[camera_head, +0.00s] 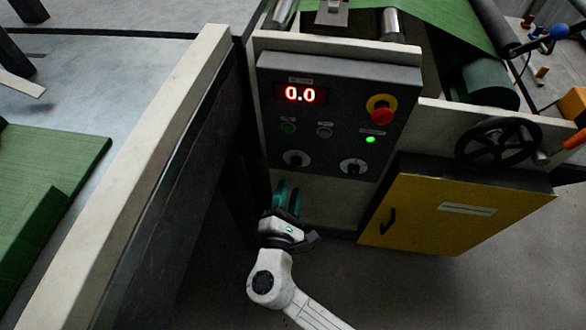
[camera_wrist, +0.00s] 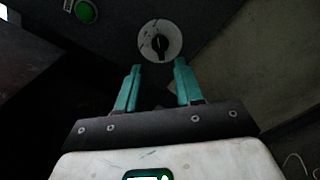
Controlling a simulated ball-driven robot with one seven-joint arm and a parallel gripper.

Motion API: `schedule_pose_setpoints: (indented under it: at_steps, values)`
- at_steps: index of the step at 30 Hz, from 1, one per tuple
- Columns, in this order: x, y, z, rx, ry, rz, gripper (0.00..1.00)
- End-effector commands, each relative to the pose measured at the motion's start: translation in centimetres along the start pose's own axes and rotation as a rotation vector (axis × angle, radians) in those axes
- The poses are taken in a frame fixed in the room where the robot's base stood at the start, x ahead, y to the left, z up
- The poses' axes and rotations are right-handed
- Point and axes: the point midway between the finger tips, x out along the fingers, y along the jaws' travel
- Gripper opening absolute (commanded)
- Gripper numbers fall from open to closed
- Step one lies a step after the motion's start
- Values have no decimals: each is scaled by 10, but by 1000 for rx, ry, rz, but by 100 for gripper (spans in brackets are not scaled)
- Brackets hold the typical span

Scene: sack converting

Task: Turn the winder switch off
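A dark control panel (camera_head: 335,112) on the machine carries two round white rotary switches with black handles, a left one (camera_head: 296,158) and a right one (camera_head: 353,167). Their labels are too small to read, so I cannot tell which is the winder switch. My gripper (camera_head: 288,188) is just below the left switch. In the wrist view one rotary switch (camera_wrist: 160,41) lies just beyond my gripper (camera_wrist: 158,67), roughly centred between the fingertips. Its black handle stands near upright in that view. The teal fingers are apart, with nothing between them.
The panel has a red 0.0 display (camera_head: 300,94), a red stop button (camera_head: 381,108), a green button (camera_head: 288,128), a grey button (camera_head: 324,131) and a lit green lamp (camera_head: 370,139). A yellow cabinet (camera_head: 450,212) stands right; a pale rail (camera_head: 130,170) runs left.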

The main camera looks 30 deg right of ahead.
Motion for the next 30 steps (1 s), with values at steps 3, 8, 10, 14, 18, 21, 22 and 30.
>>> schedule_pose_setpoints:
  at_steps: [3, 8, 10, 14, 18, 21, 22, 30]
  values:
    - [24, 0, 1, 2, -3, -2, 36]
    - [49, 0, 1, 1, -3, -2, 36]
    - [58, 0, 0, 1, -2, -1, 36]
    - [67, 0, 1, 1, -2, -1, 36]
    - [71, 0, 1, 2, -1, -1, 36]
    - [71, 0, 1, 2, -1, -1, 36]
    - [71, 0, 1, 2, -1, -1, 36]
    - [70, 0, 1, 2, -1, -1, 18]
